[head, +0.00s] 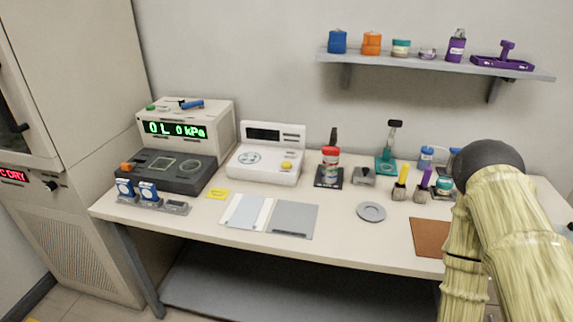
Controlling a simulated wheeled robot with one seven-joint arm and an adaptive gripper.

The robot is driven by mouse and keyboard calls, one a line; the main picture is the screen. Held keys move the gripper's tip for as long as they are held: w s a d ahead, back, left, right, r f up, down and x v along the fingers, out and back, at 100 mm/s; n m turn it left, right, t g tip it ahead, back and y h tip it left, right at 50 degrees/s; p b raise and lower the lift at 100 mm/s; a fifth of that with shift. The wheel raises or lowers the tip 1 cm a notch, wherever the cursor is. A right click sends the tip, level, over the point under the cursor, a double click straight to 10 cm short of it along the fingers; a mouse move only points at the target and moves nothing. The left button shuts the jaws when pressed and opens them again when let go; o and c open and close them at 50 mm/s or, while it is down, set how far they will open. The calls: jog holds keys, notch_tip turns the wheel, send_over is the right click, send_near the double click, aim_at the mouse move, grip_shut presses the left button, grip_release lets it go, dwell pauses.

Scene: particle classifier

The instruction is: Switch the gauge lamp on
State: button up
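A beige gauge unit (226,120) stands at the left of the table, with a lit green display (175,130) that reads in kPa. A dark base (165,172) in front of it carries an orange knob (127,167). A green button (151,107) and a blue handled item (191,104) are on the unit's top. I cannot tell which part is the gauge lamp or its switch. A white unit (266,158) to its right has a dark display and a yellow button (286,166). My arm shows at the right; my gripper is not in view.
The table (190,225) also holds a red-capped bottle (330,160), a teal stand (387,165), brushes, a grey disc (371,211), flat plates (295,219) and a brown mat (429,238). A wall shelf (400,62) bears several containers. A tall cabinet (75,60) stands left.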

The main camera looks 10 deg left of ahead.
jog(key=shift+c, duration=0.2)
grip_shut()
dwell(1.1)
